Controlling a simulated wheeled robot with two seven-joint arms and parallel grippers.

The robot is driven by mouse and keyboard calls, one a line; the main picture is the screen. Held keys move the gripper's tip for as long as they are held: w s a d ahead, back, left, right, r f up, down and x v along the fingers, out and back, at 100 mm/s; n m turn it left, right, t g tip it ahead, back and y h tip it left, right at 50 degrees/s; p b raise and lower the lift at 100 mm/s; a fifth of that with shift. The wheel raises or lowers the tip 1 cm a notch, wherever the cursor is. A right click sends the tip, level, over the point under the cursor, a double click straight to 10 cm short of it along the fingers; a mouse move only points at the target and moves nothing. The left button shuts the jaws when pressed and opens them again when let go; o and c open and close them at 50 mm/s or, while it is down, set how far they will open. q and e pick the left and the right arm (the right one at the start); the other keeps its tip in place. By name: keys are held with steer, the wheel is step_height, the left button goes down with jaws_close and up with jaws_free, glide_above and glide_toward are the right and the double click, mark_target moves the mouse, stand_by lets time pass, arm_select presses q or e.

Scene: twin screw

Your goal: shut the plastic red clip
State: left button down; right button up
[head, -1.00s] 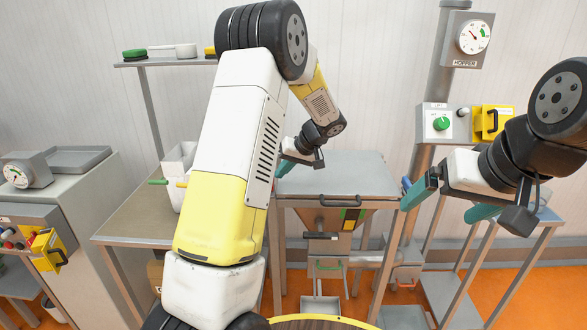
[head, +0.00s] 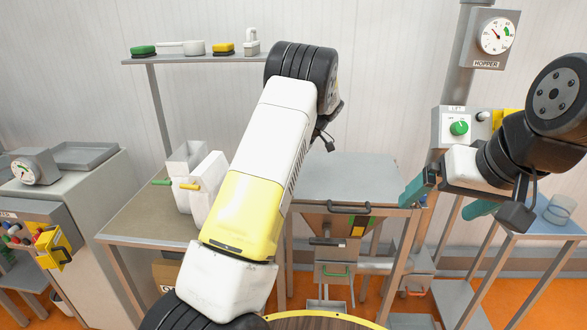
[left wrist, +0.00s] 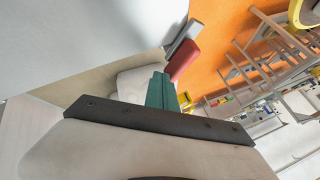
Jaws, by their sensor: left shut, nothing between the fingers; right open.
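No red clip shows in the head view. In the left wrist view a red rounded piece (left wrist: 184,60) with a grey bar beside it lies just past my left fingertips; it may be the clip, and I cannot tell if it is open or touched. My left gripper (left wrist: 160,92) has its teal fingers together and empty. In the head view its fingers are hidden behind my left arm. My right gripper (head: 448,200) is open and empty at the right, its teal fingers wide apart.
Two white containers (head: 192,180) with green and yellow bars stand on the left table (head: 140,222). A grey-topped hopper stand (head: 350,180) is in the middle. A shelf (head: 190,59) holds green, white and yellow items. A gauge column (head: 480,40) stands right.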

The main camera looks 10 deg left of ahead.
arm_select(q)
steer(key=n+g, duration=0.1)
steer(key=a+n+h, duration=0.1)
steer(key=n, duration=0.1)
steer(key=shift+s+a+n+g, duration=0.3)
steer(key=shift+s+g, duration=0.05)
steer(key=shift+g, duration=0.05)
steer(key=shift+s+a, duration=0.15)
steer(key=shift+a, duration=0.1)
stand_by(0.5)
